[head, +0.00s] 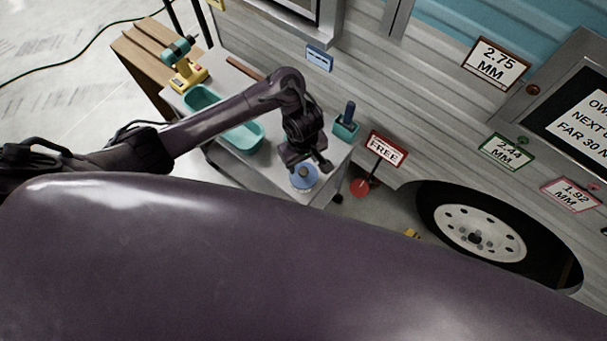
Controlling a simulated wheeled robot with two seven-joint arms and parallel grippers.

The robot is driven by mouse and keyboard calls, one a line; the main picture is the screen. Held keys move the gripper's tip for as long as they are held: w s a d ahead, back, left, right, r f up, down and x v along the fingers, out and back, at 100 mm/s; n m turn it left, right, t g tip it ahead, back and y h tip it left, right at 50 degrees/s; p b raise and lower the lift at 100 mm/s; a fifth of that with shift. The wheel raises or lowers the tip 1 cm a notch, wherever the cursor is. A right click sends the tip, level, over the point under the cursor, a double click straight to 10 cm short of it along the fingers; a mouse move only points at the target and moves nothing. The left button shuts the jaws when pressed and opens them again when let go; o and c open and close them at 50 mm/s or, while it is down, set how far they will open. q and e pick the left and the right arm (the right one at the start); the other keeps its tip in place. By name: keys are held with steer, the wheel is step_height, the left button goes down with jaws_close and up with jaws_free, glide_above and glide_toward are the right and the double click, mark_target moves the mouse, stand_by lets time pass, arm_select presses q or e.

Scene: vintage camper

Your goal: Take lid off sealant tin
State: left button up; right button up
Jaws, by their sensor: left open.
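The sealant tin (304,183) looks like a small round tin with a blue rim and a pale top, near the front right corner of the grey bench top. My left gripper (306,167) is directly above it, pointing down, and hides its far part. The gripper is open. I cannot tell whether its fingers touch the lid, and I cannot make out the lid apart from the tin. My right gripper is not in view.
A teal tray (249,139) lies on the bench (283,202) under my left arm. A teal holder with a dark-handled tool (346,128) stands right of the gripper. A teal and yellow drill (186,68) is at the back left. A red FREE sign (385,149) stands beside the camper wheel.

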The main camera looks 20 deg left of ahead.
mark_target(303, 171)
arm_select(q)
step_height(303, 171, down, 6)
steer(key=shift+w+r+b, duration=0.1)
steer(key=shift+b, duration=0.85)
steer(key=c, duration=1.1)
steer(key=shift+o, duration=0.2)
steer(key=shift+r, duration=0.15)
